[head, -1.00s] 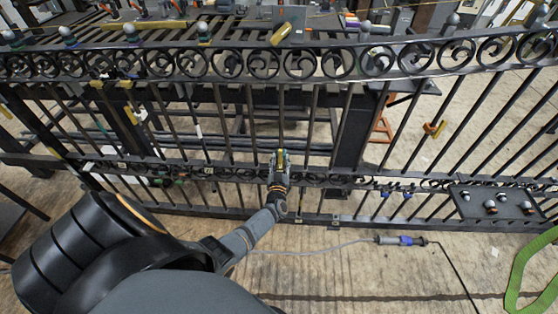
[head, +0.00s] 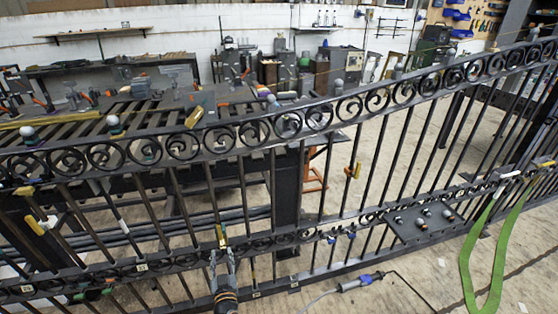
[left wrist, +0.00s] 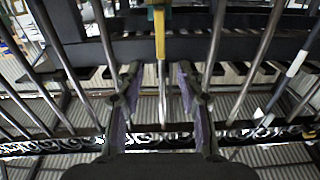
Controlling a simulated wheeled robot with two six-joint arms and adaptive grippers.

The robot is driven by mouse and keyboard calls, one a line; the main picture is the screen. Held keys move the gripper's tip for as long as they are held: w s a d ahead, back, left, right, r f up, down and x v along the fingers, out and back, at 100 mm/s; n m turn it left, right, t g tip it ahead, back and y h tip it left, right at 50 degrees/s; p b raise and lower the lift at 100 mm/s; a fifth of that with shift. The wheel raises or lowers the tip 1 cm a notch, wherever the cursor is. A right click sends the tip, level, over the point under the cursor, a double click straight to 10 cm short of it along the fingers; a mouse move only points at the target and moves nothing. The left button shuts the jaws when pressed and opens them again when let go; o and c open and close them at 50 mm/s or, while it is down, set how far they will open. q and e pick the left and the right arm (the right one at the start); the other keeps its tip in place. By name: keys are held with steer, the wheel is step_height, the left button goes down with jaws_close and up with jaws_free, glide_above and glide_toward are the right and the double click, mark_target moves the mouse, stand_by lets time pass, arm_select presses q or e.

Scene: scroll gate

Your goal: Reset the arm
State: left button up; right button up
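The black scroll gate (head: 270,130) stretches across the head view, with a scroll band along its top and a smaller one low down. My left gripper (head: 222,256) is at the lower scroll band, pointing toward the bars. Its fingers (left wrist: 160,78) stand apart in the left wrist view. A yellow-topped piece (left wrist: 159,35) with a thin bright shaft shows between and beyond them; I cannot tell whether it touches either finger. The yellow piece also shows just above the fingertips in the head view (head: 221,237). My right gripper is not in view.
A dark plate with knobs (head: 424,222) sits on the gate's lower right. A green strap (head: 470,270) hangs at the right. A grey and blue tool with a cable (head: 358,283) lies on the floor. A cluttered workbench (head: 150,100) stands behind the gate.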

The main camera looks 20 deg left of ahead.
arm_select(q)
steer(key=s+d+f+m+g+h+p, duration=0.2)
steer(key=s+d+f+m+g+h, duration=0.15)
steer(key=s+f, duration=0.45)
steer(key=s+d+f+m+g+h+p, duration=0.2)
steer(key=s+d+f+h+p, duration=0.3)
steer(key=f, duration=0.6)
steer(key=s+f+g, duration=0.3)
steer(key=s, duration=0.6)
steer(key=s+a+f+g, duration=0.1)
steer(key=s+f+g, duration=0.1)
steer(key=s, duration=0.8)
steer(key=s+a+f+m+g, duration=0.1)
steer(key=s+f+g, duration=0.2)
steer(key=s, duration=0.6)
steer(key=shift+s+a+f+g, duration=0.2)
steer(key=shift+s+f+g, duration=0.15)
steer(key=shift+f, duration=0.05)
